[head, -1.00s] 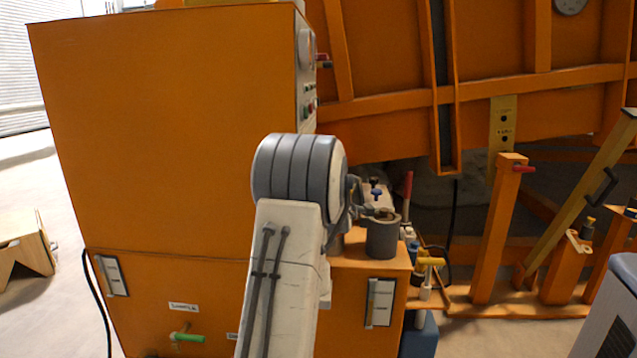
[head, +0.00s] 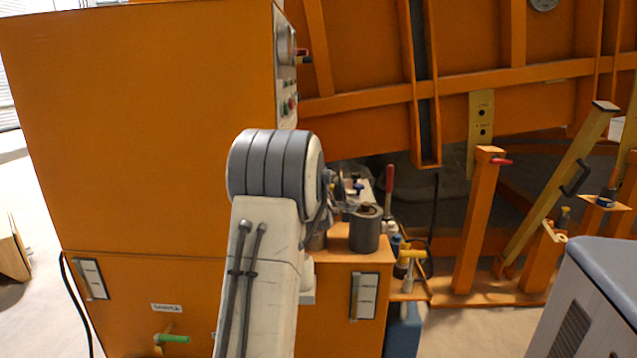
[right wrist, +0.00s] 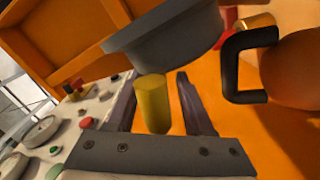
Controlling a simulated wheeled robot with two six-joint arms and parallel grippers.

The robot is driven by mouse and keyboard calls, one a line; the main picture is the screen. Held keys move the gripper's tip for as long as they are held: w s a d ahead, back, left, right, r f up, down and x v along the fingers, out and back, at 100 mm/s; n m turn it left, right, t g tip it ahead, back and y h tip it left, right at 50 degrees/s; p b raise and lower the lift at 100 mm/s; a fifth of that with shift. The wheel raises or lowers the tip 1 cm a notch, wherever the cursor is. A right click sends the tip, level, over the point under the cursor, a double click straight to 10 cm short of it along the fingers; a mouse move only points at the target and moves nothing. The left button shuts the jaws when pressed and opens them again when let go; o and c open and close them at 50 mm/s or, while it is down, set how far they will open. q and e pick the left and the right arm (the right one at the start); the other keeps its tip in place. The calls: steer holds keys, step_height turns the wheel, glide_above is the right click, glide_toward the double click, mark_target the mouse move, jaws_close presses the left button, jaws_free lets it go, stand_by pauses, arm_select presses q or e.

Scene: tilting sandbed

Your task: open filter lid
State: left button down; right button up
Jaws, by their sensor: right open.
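A grey cylinder (head: 365,232), which looks like the filter, stands upright on an orange ledge right of my arm in the head view, with a small brown piece on top. My right gripper (head: 346,203) is just left of its top, partly hidden by my arm. In the right wrist view my right gripper (right wrist: 157,100) is open, its two dark fingers apart. A yellow cylinder (right wrist: 153,105) shows between them; I cannot tell whether they touch it. A grey round body (right wrist: 165,42) hangs over the fingertips, probably the same filter. My left gripper is out of view.
A large orange cabinet (head: 140,130) fills the left. A yellow-handled valve (head: 411,254) and a red lever (head: 389,185) stand right of the ledge. A black handle (right wrist: 240,65) is close right of the fingers. A grey-white box (head: 590,300) is at lower right.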

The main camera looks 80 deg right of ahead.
steer(key=p+v, duration=0.1)
steer(key=v, duration=0.9)
stand_by(0.3)
